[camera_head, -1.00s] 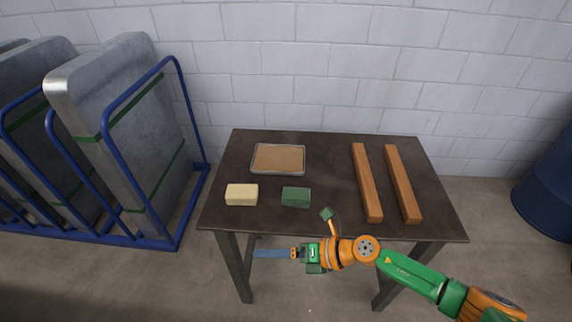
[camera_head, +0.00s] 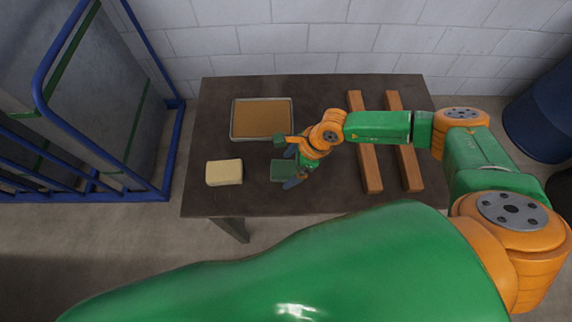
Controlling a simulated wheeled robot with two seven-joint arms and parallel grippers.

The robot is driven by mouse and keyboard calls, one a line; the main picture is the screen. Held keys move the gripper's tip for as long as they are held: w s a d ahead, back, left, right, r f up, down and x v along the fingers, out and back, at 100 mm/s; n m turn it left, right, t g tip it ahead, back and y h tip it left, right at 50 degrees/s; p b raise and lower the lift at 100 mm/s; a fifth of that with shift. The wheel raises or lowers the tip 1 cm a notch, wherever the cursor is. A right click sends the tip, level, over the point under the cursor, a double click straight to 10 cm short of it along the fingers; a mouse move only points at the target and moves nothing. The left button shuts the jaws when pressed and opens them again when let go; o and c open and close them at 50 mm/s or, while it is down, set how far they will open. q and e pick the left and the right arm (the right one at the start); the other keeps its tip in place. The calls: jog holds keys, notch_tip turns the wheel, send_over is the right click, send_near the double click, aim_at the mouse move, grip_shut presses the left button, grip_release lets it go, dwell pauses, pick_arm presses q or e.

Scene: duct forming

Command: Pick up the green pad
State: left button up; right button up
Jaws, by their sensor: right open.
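The green pad (camera_head: 281,170) is a small dark green block on the brown table (camera_head: 330,203), right of the cream block. My right gripper (camera_head: 291,168) is over the pad's right side, its blue-grey fingers pointing down and hiding part of it. One finger shows near the pad's front right corner and another near its back right. The gripper is open; I cannot tell whether the fingers touch the pad. My left gripper is not in view.
A cream block (camera_head: 224,172) lies left of the pad. A shallow metal tray (camera_head: 233,121) with a brown surface inside sits behind. Two wooden bars (camera_head: 365,145) (camera_head: 407,150) lie on the right, partly under my right arm. A blue rack (camera_head: 150,190) stands left of the table.

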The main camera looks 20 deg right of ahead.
jog(key=shift+x, duration=0.8)
jog(key=shift+w+f, duration=0.25)
jog(key=shift+f, duration=0.05)
jog(key=shift+w+f, duration=0.1)
jog(key=shift+w, duration=0.05)
pick_arm(q)
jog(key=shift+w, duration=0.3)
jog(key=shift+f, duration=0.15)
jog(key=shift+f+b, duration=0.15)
jog(key=shift+b, duration=0.15)
pick_arm(e)
jog(key=shift+f, duration=0.15)
